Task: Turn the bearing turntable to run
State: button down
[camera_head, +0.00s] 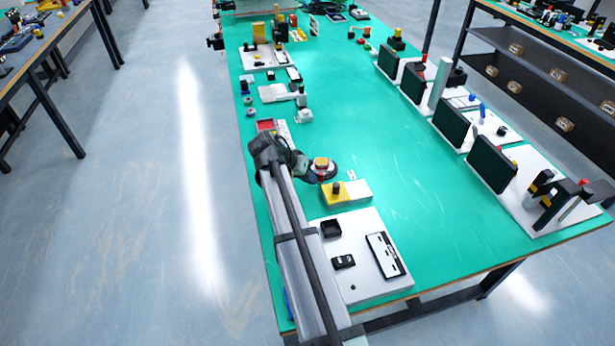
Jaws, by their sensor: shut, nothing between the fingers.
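My gripper (321,170) is at the end of my arm, over the left-middle part of the green bench. It points down, and its fingers are small and mostly hidden under the wrist; it holds nothing that I can see. Just in front of it is a white plate (357,189) carrying a yellow block (327,195) with a black knob (336,187) on top. The gripper looks close to this block, but I cannot tell whether it touches. I cannot make out for certain which part is the bearing turntable, nor its run mark.
A white panel (366,222) with a black-framed display (385,256) lies nearer. Dark screens (491,163) and a black-and-yellow device (541,185) line the right side. The green bench middle (400,170) is clear.

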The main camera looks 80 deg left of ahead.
jog(key=s, duration=0.1)
jog(key=s+a, duration=0.1)
jog(key=s, duration=0.1)
jog(key=shift+s+a, duration=0.25)
jog(key=shift+a, duration=0.05)
jog(key=d+v, duration=0.1)
jog(key=v, duration=0.9)
jog(key=m+h, duration=0.2)
jog(key=m, duration=0.1)
send_over(297, 185)
jog(key=w+a, duration=0.1)
jog(key=a, duration=0.2)
notch_tip(297, 185, down, 6)
jog(key=shift+d+r, duration=0.1)
jog(key=shift+w+d, duration=0.8)
jog(key=shift+d, duration=0.05)
jog(key=shift+w+d, duration=0.55)
jog(key=shift+w, duration=0.1)
